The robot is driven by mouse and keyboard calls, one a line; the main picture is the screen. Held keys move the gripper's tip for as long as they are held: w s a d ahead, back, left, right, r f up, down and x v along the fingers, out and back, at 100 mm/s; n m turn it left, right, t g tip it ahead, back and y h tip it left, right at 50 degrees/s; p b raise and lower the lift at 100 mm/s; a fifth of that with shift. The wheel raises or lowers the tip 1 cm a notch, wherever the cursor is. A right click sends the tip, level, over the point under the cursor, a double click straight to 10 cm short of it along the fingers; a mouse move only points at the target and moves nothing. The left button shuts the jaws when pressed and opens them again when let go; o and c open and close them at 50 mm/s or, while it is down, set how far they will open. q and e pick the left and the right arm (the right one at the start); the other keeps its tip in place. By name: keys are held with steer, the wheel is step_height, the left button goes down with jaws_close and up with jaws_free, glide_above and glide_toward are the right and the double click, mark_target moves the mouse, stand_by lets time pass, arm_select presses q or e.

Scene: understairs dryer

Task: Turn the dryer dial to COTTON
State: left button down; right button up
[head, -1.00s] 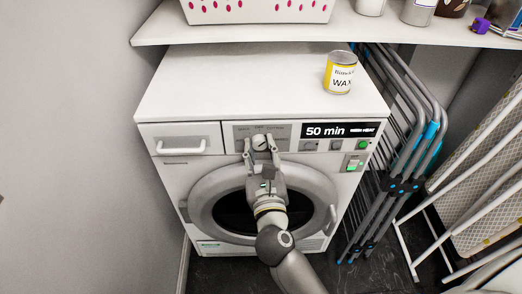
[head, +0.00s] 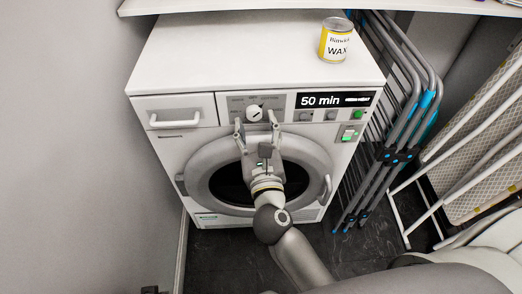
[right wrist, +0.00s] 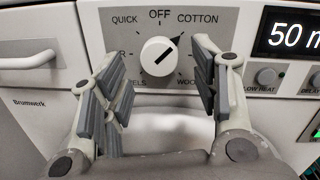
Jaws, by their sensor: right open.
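The dryer (head: 165,150) is white and stands under the shelf. Its white round dial (head: 254,113) sits on a grey panel and also shows in the right wrist view (right wrist: 159,57). The dial's dark pointer line slants to the upper right, in line with the mark beside the COTTON label (right wrist: 197,20). My right gripper (head: 255,127) is open and empty, just in front of and below the dial. In the right wrist view its fingers stand apart to either side of the dial, with clear gaps. My left gripper is not in view.
The dryer display (head: 334,100) reads 50 min; buttons sit below it. A wax tin (head: 335,41) stands on the dryer top. Folded drying racks (head: 403,110) and an ironing board (head: 485,150) stand at the right. A wall (head: 65,130) is close at the left.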

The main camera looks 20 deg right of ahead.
steer(key=v, duration=1)
